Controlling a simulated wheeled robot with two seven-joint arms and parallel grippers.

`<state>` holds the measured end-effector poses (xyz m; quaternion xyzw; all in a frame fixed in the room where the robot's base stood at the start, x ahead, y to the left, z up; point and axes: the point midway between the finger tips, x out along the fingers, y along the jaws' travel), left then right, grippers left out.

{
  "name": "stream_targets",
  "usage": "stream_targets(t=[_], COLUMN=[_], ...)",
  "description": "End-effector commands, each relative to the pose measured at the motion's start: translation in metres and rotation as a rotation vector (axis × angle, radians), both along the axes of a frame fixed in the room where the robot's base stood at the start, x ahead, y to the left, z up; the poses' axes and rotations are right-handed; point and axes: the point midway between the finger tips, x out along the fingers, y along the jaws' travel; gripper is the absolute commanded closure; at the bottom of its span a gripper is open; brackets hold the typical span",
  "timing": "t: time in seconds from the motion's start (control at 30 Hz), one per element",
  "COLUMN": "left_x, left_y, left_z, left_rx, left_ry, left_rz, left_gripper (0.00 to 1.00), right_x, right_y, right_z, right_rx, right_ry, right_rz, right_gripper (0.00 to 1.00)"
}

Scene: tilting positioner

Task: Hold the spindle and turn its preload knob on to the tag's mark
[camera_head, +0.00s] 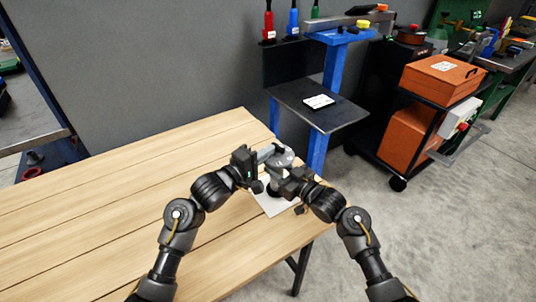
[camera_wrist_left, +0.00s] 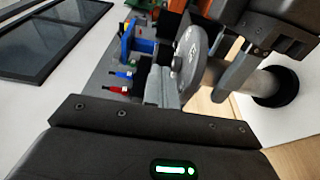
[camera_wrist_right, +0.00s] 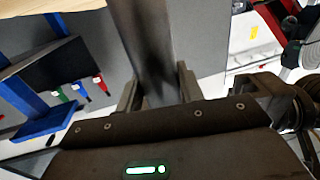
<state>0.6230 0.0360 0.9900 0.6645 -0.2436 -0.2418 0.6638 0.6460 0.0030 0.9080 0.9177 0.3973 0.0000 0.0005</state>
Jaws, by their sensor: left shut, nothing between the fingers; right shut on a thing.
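The grey positioner (camera_head: 281,158) stands near the wooden table's far right corner, between my two grippers. In the left wrist view, its round grey disc (camera_wrist_left: 188,55) carries a small dark mark, and its post ends in a dark round foot (camera_wrist_left: 277,88). My left gripper (camera_head: 259,168) is shut and empty, close beside the disc. My right gripper (camera_head: 286,183) is shut on a grey bar-like part (camera_wrist_right: 143,40), which runs between its fingers in the right wrist view; I take it for the spindle. I cannot make out the preload knob or the tag's mark for sure.
A pale sheet (camera_head: 276,206) lies under the positioner on the wooden table (camera_head: 110,215). Beyond the corner stand a blue-framed stand with a dark shelf (camera_head: 335,112) and a black cart with orange cases (camera_head: 440,78). The table's left part is clear.

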Motion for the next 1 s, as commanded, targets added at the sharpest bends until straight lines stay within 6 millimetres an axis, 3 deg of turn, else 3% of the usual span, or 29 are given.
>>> stream_targets(t=[0.27, 0.6, 1.0], left_x=[0.011, 0.022, 0.035], left_y=[0.007, 0.009, 0.007], left_z=[0.000, -0.001, -0.001], left_rx=[0.006, 0.005, -0.001], left_ry=[-0.002, 0.005, 0.005], left_rz=[-0.141, -0.557, -0.562], left_gripper=[1.00, 1.00, 1.00], right_x=[-0.001, -0.001, -0.001], right_y=[0.001, 0.001, 0.001], right_z=[0.000, 0.000, 0.000], right_rx=[0.001, 0.001, 0.001], right_ry=[0.001, 0.001, 0.001], right_rz=[0.003, 0.003, 0.002], right_gripper=[1.00, 1.00, 1.00])
